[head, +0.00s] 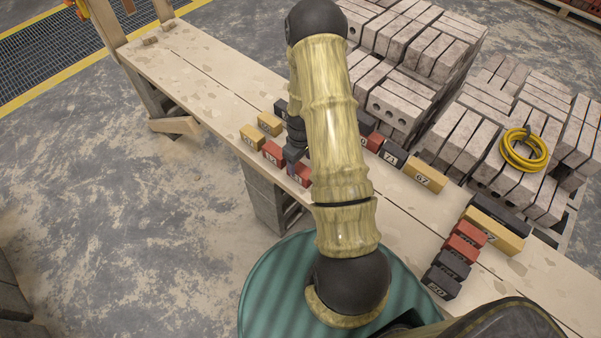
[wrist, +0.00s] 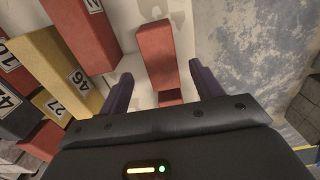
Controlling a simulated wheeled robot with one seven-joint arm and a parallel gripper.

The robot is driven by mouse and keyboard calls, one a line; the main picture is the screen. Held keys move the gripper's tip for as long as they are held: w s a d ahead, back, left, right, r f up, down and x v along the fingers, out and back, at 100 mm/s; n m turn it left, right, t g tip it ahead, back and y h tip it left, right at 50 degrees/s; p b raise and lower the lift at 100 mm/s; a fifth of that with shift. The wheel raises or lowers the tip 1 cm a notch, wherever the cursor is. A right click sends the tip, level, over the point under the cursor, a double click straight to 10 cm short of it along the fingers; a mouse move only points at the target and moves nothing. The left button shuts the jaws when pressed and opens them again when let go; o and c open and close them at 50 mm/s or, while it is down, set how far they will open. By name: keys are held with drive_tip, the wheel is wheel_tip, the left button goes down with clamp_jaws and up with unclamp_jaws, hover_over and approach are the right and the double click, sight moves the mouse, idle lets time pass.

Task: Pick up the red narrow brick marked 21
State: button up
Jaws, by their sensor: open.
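My gripper (wrist: 160,70) is open, with one finger on each side of a plain red narrow brick (wrist: 155,50) in the wrist view. No number shows on that brick, so I cannot tell if it is 21. A wider red brick (wrist: 82,35) at the upper left has a label cut off by the frame edge. In the head view my gripper (head: 291,158) is low over the plank bench, between red bricks (head: 273,153) and (head: 303,174). Their numbers are too small to read surely, and my arm hides part of the row.
Yellow bricks marked 46 (wrist: 58,62) and 27 (wrist: 52,106) stand left of my gripper in the wrist view. On the bench (head: 200,90), bricks 73 (head: 393,155) and 67 (head: 425,174) stand to the right. Grey blocks (head: 400,105) are stacked behind. The bench's left end is mostly clear.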

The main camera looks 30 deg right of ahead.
sight(300, 168)
wheel_tip(300, 168, down, 5)
drive_tip(key=shift+s+p, duration=0.1)
drive_tip(key=shift+p, duration=0.25)
drive_tip(key=shift+c, duration=0.3)
drive_tip(key=c, duration=1.3)
drive_tip(key=shift+r, duration=0.15)
wheel_tip(300, 168, up, 10)
drive_tip(key=shift+f+b, duration=0.1)
drive_tip(key=shift+b, duration=0.2)
